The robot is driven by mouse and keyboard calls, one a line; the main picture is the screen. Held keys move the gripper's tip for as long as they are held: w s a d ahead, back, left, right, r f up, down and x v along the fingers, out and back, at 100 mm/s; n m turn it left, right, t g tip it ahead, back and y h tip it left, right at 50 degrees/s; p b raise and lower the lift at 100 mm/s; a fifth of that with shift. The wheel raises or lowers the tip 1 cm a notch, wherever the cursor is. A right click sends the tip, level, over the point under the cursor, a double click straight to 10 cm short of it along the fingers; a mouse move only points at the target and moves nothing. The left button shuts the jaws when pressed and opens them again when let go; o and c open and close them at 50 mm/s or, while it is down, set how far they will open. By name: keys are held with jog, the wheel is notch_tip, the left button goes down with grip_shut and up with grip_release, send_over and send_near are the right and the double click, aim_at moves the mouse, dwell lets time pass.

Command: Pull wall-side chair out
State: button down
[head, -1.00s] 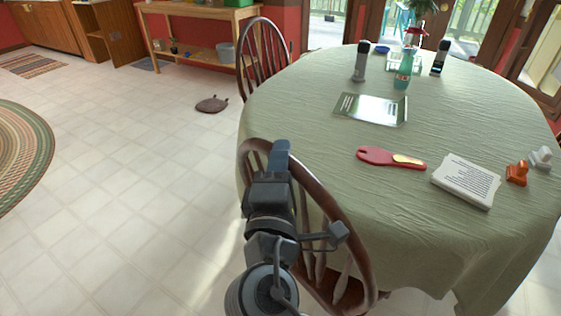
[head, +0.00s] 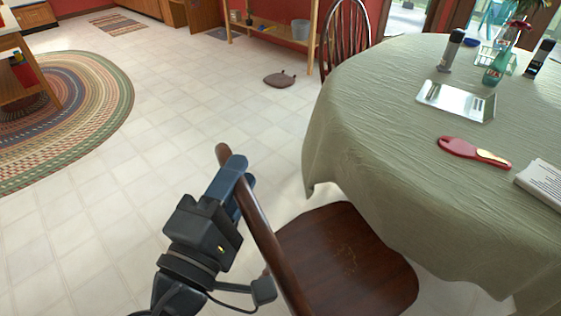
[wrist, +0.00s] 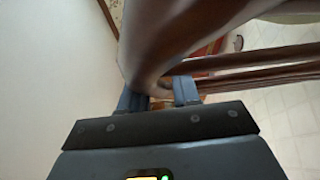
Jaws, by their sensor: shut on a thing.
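The near wooden chair (head: 345,262) stands at the left front edge of the cloth-covered round table (head: 375,125). Its dark brown seat shows in the head view, with part of it under the tablecloth's hanging edge. My gripper (head: 238,180) is shut on the chair's curved back rail, near its upper end. In the wrist view, my gripper (wrist: 158,95) has its blue fingers on either side of the brown rail (wrist: 185,40), with spindles running off to the right. The chair's legs are hidden in the head view.
A second chair (head: 345,35) stands at the table's far left. A flat brown cushion-like object (head: 281,80) lies on the floor. A braided oval rug (head: 75,110) is at left. The tiled floor between is clear.

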jog(key=shift+s+a+f, duration=0.1)
jog(key=shift+s+a, duration=0.3)
jog(key=shift+a, duration=0.25)
jog(key=shift+s+a, duration=0.35)
jog(key=shift+a, duration=0.3)
jog(key=c, duration=0.9)
grip_release()
jog(key=v, duration=0.7)
jog(key=shift+s, duration=0.35)
